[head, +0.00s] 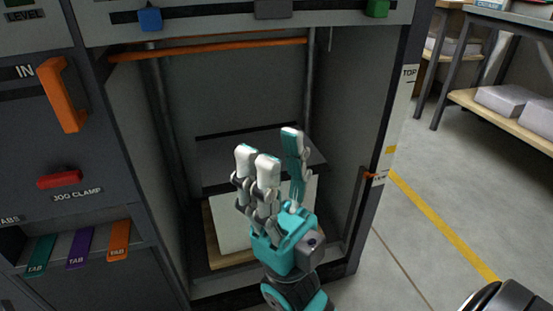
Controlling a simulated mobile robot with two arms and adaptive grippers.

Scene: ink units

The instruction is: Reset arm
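My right gripper (275,163) shows in the middle of the head view, in front of the open bay of a grey machine (130,150). Its teal and white fingers point up and stand apart, with nothing between them. Behind it, inside the bay, a white block or stack (232,222) sits on a wooden board (213,250). The gripper hides part of the white block. My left gripper is not in view.
An orange bar (210,49) crosses the bay's top. The machine's left panel has an orange handle (63,95), a red clamp (59,179) and coloured tabs (80,248). Shelves (500,100) stand at the back right. Floor with a yellow line (440,226) is clear.

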